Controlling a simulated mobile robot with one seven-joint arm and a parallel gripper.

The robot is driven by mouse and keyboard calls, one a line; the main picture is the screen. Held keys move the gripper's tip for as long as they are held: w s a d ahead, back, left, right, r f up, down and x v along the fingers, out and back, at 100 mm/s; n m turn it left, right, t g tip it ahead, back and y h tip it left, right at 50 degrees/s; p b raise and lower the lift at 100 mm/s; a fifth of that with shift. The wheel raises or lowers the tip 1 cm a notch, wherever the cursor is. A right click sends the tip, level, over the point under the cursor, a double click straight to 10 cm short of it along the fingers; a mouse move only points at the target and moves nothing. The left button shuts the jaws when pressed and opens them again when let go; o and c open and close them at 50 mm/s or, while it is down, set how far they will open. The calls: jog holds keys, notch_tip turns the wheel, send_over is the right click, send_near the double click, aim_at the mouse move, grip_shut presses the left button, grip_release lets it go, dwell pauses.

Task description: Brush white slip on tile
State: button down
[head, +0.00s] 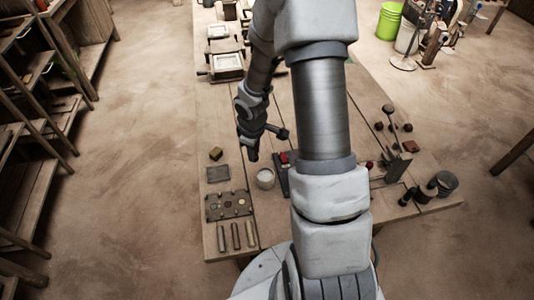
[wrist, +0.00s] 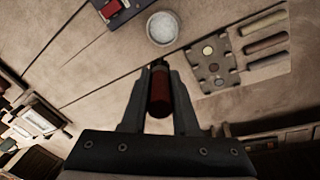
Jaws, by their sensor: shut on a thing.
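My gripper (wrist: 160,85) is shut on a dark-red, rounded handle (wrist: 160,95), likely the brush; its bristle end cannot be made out. In the head view my gripper (head: 252,146) is above the table, just behind and left of the white slip cup (head: 265,179). The cup, round with white contents, also shows in the wrist view (wrist: 162,28), apart from and beyond the fingertips. A red tile (head: 284,157) sits on a dark board (head: 281,178), partly hidden by my arm; it also shows at the wrist view's top edge (wrist: 109,9).
A plate with several round pieces (head: 228,205) and several rods (head: 236,236) lie at the front left. A dark mat (head: 218,174) and a yellowish block (head: 216,153) are left of the cup. Framed trays (head: 227,62) stand farther back. Tools crowd the right side.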

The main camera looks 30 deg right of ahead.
jog(key=d+f+n+b, duration=0.1)
jog(key=f+n, duration=0.1)
jog(key=s+d+f+n+t+y+b, duration=0.1)
jog(key=f+n+b, duration=0.1)
jog(key=f, duration=0.1)
jog(key=s+d+f+n+b, duration=0.1)
jog(key=f+n, duration=0.2)
jog(key=shift+s+d+f+t+y+b, duration=0.1)
jog(key=shift+d+f+t+y+b, duration=0.1)
jog(key=shift+d+t+y+b, duration=0.2)
dwell(0.3)
jog(key=shift+f+b, duration=0.45)
jog(key=shift+f, duration=0.2)
dwell(1.9)
jog(key=shift+r, duration=0.1)
notch_tip(320, 180, up, 7)
jog(key=p, duration=0.6)
jog(key=shift+p, duration=0.35)
jog(key=shift+a, duration=0.1)
dwell(0.5)
